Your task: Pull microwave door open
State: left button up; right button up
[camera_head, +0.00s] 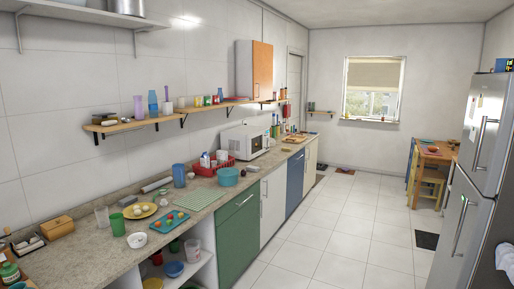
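A white microwave (238,143) stands on the counter against the left wall, roughly midway along it. Its door has a dark window (258,141) that faces right and toward the room. The door looks shut, though it is small at this distance and its handle cannot be made out. Neither of my grippers shows in the head view.
A red dish rack (211,168) and a teal pot (228,177) sit on the counter (90,257) just in front of the microwave. The tiled floor (330,232) is clear between the cabinets and the steel fridge (470,180) at right. A wall shelf (150,120) runs above the counter.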

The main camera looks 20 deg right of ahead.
aim_at(255, 140)
jog(key=i+l+z, duration=0.6)
jog(key=i, duration=0.25)
jog(key=i+l+z, duration=0.1)
jog(key=i+z, duration=0.15)
jog(key=i, duration=0.2)
jog(key=i+z, duration=0.3)
jog(key=i, duration=2.05)
jog(key=i+u, duration=0.15)
jog(key=i, duration=0.3)
jog(key=i+l+u, duration=0.1)
jog(key=i, duration=0.3)
jog(key=i+l+u, duration=0.15)
jog(key=i, duration=0.25)
jog(key=i+l+u, duration=0.15)
jog(key=i, duration=0.3)
jog(key=l, duration=0.1)
